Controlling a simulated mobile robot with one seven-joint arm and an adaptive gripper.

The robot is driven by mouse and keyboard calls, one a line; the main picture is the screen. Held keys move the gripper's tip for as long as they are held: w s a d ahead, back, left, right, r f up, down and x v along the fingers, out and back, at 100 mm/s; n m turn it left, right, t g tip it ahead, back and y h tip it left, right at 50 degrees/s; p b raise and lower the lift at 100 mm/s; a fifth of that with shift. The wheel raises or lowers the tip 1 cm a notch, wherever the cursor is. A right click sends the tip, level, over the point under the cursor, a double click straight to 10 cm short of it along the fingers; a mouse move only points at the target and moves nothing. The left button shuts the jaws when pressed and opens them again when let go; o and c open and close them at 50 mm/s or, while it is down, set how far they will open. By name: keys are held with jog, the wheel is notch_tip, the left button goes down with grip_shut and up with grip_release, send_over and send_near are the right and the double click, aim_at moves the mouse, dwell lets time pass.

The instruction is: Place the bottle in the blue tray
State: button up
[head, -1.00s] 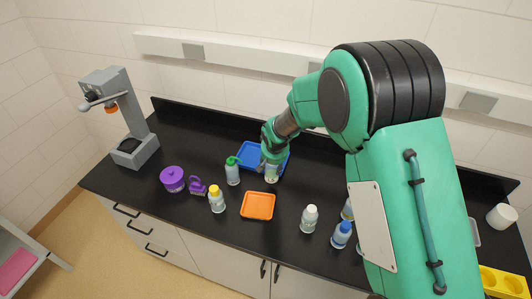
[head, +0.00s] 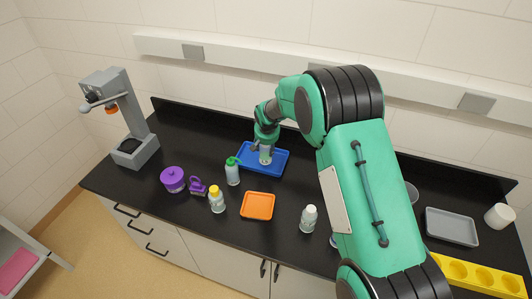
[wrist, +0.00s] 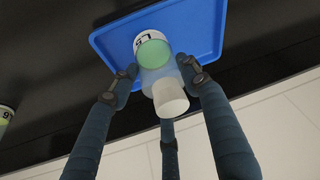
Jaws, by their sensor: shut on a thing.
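My gripper (head: 265,152) is at the blue tray (head: 281,167) at the back of the black counter. It is shut on a bottle (wrist: 156,64) with a white cap, a pale body and green contents. In the wrist view its dark fingers close around the bottle from several sides, and the blue tray (wrist: 205,30) lies behind the bottle's base. In the head view the bottle (head: 265,157) is upright or nearly so, within the tray's outline and partly hidden by the fingers. I cannot tell whether its base touches the tray.
A green-capped bottle (head: 233,173) stands just left of the blue tray. A yellow-capped bottle (head: 217,200), an orange tray (head: 258,206) and a white-capped bottle (head: 309,218) are in front. A purple jar (head: 172,179) is left; a grey tray (head: 452,226) and yellow rack (head: 478,274) are right.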

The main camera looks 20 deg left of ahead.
aim_at(266, 152)
dwell(0.3)
jog(key=shift+f, duration=1.75)
jog(key=shift+f, duration=0.1)
jog(key=o, duration=1.6)
jog(key=shift+f, duration=0.1)
jog(key=shift+r, duration=0.2)
jog(key=v, duration=1.2)
